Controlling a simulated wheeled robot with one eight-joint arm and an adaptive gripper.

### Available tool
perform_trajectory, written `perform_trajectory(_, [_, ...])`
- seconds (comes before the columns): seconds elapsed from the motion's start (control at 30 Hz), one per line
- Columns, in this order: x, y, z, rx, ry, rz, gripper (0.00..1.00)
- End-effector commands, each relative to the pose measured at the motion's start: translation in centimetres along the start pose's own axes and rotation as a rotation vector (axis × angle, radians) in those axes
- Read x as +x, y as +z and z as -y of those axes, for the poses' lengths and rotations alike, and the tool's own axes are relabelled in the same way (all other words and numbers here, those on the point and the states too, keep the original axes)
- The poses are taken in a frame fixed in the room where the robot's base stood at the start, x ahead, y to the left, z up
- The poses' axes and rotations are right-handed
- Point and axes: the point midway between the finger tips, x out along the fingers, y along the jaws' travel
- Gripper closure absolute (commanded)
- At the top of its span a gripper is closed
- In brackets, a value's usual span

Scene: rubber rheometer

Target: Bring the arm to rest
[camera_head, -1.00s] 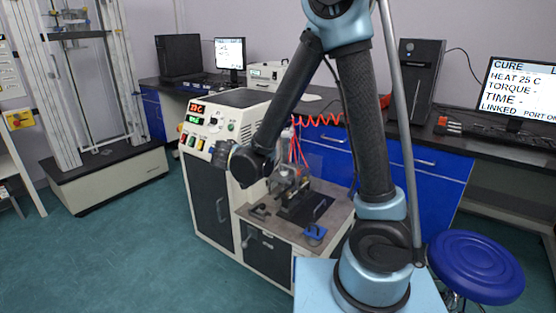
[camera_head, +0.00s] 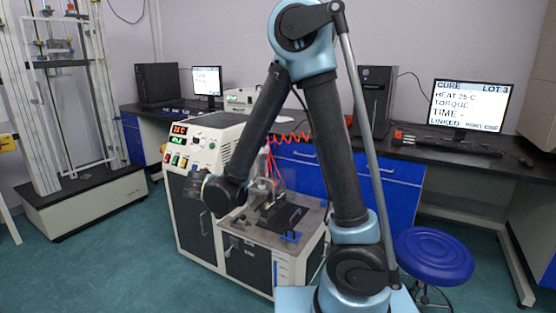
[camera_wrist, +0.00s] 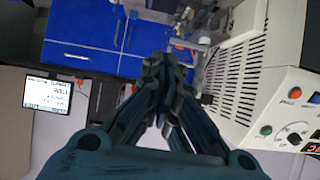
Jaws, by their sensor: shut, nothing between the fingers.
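My arm (camera_head: 335,150) stands bent in the middle of the head view, its forearm sloping down to the left. The wrist (camera_head: 225,192) hangs in front of the white rheometer cabinet (camera_head: 218,145). In the head view my gripper is mostly hidden or too small to make out. In the wrist view my gripper (camera_wrist: 165,75) has its fingers together, with nothing between them. In that view the rheometer's white vented side and control panel (camera_wrist: 290,125) are close by at the right.
A blue stool (camera_head: 433,255) stands at the right of my base. The black bench (camera_head: 430,155) carries a monitor (camera_head: 468,104) and a computer tower (camera_head: 375,100). A tall test frame (camera_head: 75,110) stands at the left. Green floor is free at the front left.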

Motion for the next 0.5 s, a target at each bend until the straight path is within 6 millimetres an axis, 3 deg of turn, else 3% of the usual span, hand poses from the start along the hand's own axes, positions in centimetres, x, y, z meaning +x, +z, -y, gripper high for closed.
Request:
perform_trajectory(0.27, [1.2,-1.1,-1.3,-0.045,0.026,0.044,1.00])
perform_trajectory(0.5, [2.1,-2.7,-3.9,-0.100,0.058,0.098,1.00])
